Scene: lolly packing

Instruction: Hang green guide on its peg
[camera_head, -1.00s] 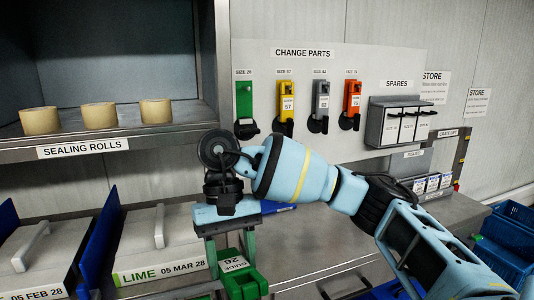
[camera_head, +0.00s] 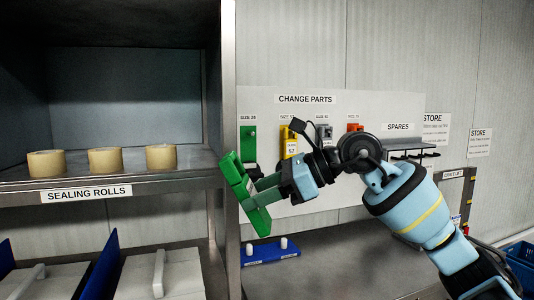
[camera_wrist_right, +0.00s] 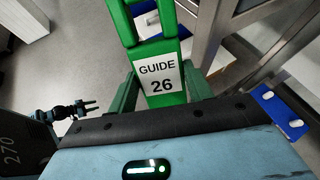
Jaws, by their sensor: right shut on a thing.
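The green guide (camera_head: 241,192), labelled GUIDE 26 in the right wrist view (camera_wrist_right: 160,79), is tilted in the air in front of the CHANGE PARTS board (camera_head: 330,205). My right gripper (camera_head: 266,187) is shut on it. A green marking (camera_head: 248,146) with a small peg shows under the leftmost size label, behind and just right of the guide's top; its lower part is partly hidden. A small two-pronged hand, seemingly my left gripper (camera_wrist_right: 88,106), shows in the right wrist view, too small to read its opening.
Yellow (camera_head: 290,146), grey (camera_head: 324,133) and orange (camera_head: 354,128) parts hang to the right, partly behind my arm. The metal shelf post (camera_head: 228,120) stands close left of the guide. A blue block with two white pegs (camera_head: 270,256) is below on the counter.

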